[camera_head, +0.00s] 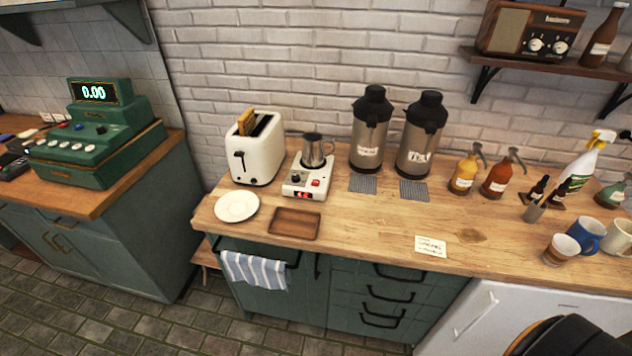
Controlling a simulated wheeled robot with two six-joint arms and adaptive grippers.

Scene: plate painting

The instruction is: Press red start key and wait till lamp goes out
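A small white appliance (291,190) stands on the wooden counter, right of the toaster. A steel pitcher (314,151) stands upright on its top plate. The appliance's sloped front has a dark knob (295,177) at left and a red key (316,183) at right. A small display (303,195) with lit red characters sits below them; the characters are too small to read. I cannot make out a separate lamp. Neither of my grippers shows in this view, and nothing touches the appliance's front.
A white toaster (262,158) with bread stands left of the appliance. A white plate (237,206) and brown tray (295,223) lie in front. Two dispensers (366,138) (416,148) stand to the right. A green cash register (98,165) is on the left counter. The counter's front middle is mostly clear.

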